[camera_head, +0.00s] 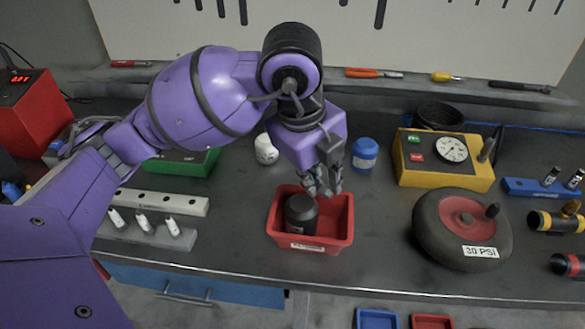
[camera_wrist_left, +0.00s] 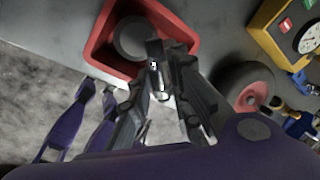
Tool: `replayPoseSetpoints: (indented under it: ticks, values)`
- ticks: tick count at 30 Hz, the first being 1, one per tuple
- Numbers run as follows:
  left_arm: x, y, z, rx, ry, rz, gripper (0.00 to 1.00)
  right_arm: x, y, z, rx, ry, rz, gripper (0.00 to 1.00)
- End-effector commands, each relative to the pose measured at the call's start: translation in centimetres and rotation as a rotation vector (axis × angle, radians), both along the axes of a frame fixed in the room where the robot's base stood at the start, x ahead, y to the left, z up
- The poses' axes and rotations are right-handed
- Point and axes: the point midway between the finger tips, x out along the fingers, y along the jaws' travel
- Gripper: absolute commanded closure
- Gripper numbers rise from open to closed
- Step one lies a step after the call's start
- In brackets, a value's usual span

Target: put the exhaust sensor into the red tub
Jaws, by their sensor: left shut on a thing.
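The red tub (camera_head: 345,222) stands on the dark bench near the front edge, with a black lidded jar (camera_head: 301,210) inside on its left. My left gripper (camera_head: 322,184) is above the back right part of the tub, pointing down. In the left wrist view the left gripper (camera_wrist_left: 163,75) is shut on a small dark and silvery piece (camera_wrist_left: 160,92), which I take to be the exhaust sensor; the fingers hide much of it. The red tub (camera_wrist_left: 98,40) also shows there, just beyond the fingertips. My right gripper does not show.
A black wheel (camera_head: 430,235) lies right of the tub, with a yellow gauge box (camera_head: 440,172) behind it. A grey rack (camera_head: 165,234) with white-tipped pieces is on the left.

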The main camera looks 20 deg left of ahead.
Motion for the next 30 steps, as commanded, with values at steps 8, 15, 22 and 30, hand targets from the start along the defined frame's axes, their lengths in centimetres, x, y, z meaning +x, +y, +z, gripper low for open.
replayPoseSetpoints:
  ticks: [8, 15, 22, 30]
  values:
    - [1.1, 1.0, -1.6, 0.001, -0.002, 0.002, 1.00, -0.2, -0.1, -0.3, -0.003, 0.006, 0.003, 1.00]
    - [1.0, 0.9, -4.5, -0.001, -0.004, 0.000, 1.00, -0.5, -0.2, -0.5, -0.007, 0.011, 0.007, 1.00]
    - [1.0, 0.9, -4.4, -0.002, -0.005, 0.000, 1.00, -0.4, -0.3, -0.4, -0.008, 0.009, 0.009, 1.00]
    - [1.0, 0.9, -5.3, -0.001, -0.003, 0.000, 1.00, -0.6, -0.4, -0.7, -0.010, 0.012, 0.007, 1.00]
